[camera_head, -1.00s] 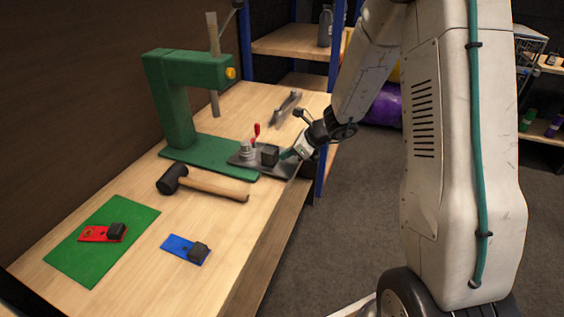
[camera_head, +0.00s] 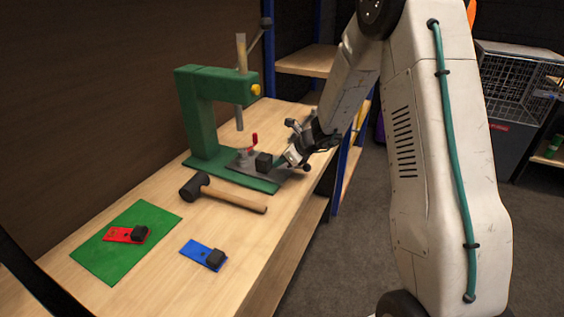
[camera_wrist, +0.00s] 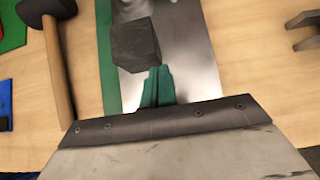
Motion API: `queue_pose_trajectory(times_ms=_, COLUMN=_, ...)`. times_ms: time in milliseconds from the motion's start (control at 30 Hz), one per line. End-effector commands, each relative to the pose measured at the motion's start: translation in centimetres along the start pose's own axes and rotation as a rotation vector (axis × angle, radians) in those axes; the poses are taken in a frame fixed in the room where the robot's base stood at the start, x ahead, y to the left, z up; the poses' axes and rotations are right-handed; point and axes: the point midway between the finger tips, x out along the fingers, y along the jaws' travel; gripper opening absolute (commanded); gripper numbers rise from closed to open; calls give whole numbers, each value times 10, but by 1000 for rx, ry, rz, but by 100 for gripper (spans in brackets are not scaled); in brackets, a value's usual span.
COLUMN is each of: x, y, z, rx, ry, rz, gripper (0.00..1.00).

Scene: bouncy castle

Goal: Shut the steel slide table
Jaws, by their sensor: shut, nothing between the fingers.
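The steel slide table (camera_head: 240,172) is a flat grey plate on the base of the green press (camera_head: 200,115), mostly over that base. It carries a dark block (camera_head: 263,162) and a red-handled clamp (camera_head: 254,141). My gripper (camera_head: 281,163) is at the plate's right side, its fingertips at the dark block. In the wrist view the shut teal fingers (camera_wrist: 157,84) point at the near face of the dark block (camera_wrist: 135,45), with the shiny slide table (camera_wrist: 190,60) beneath. They appear to touch the block or nearly so. Nothing is held.
A hammer (camera_head: 230,198) lies in front of the press. A red plate (camera_head: 122,235) lies on a green mat (camera_head: 110,262), with a blue plate (camera_head: 198,250) nearby. A grey forked piece (camera_wrist: 304,30) lies right in the wrist view. The bench (camera_head: 150,285) is clear at its front.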

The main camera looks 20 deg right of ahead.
Motion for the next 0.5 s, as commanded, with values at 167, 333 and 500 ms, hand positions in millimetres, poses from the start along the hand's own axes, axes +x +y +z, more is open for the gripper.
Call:
queue_pose_trajectory(times_ms=167, x=2, y=1, z=7, rx=-7, ry=-11, rz=4, gripper=0)
queue_pose_trajectory(times_ms=333, x=-10, y=-2, z=-5, rx=-4, ry=-10, rz=3, gripper=0)
queue_pose_trajectory(times_ms=500, x=-42, y=-8, z=-21, rx=-3, ry=-8, rz=-5, gripper=0)
